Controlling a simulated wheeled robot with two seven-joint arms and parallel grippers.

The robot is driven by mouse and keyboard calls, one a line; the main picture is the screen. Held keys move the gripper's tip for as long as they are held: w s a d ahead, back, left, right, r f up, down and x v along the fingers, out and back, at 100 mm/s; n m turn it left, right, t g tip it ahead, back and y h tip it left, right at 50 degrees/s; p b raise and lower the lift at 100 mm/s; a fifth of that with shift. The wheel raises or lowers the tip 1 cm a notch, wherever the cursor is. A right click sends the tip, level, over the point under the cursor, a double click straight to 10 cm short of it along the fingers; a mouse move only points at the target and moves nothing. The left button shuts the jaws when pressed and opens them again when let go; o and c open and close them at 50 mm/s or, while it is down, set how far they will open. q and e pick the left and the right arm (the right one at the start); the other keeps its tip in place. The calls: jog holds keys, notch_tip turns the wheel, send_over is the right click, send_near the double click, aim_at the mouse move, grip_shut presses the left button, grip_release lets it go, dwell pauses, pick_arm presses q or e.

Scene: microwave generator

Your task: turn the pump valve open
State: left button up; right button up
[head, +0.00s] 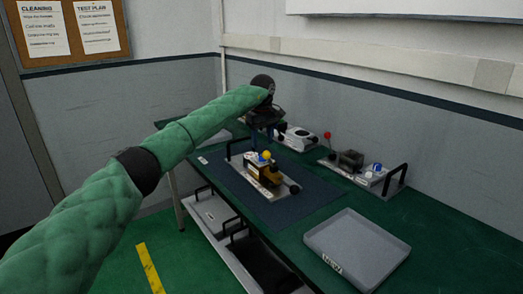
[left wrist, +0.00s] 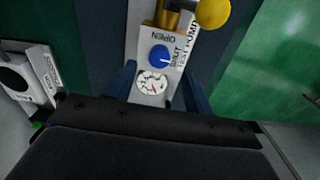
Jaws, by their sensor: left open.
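The test pump (head: 262,183) sits on the dark mat, a pale plate with a brass-coloured body and a yellow ball. In the left wrist view, its blue valve knob (left wrist: 160,56) lies between the printed words OPEN and SHUT. A white mark on the knob points toward SHUT. A round gauge (left wrist: 151,86) is beside the knob. My left gripper (head: 264,134) is above the far end of the pump, open and empty. Its blue fingers (left wrist: 160,78) show on both sides of the plate, apart from the knob. My right gripper is out of view.
A grey tray (head: 357,247) stands at the front right of the green table. A second unit with a red ball and black handle (head: 362,170) is at the right. A white unit (head: 298,138) stands behind the mat (head: 310,190). The wall is close behind the table.

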pick_arm(q)
jog(key=f, duration=0.3)
jog(key=f+p, duration=0.1)
jog(key=shift+w+a+f, duration=0.1)
jog(key=shift+w+f, duration=0.05)
jog(key=shift+w, duration=0.1)
jog(key=shift+s+f, duration=0.15)
jog(key=shift+f, duration=0.6)
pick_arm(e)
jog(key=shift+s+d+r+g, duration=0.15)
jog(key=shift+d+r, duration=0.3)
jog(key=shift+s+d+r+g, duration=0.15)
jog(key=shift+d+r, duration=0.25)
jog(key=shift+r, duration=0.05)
pick_arm(q)
jog(key=c, duration=1)
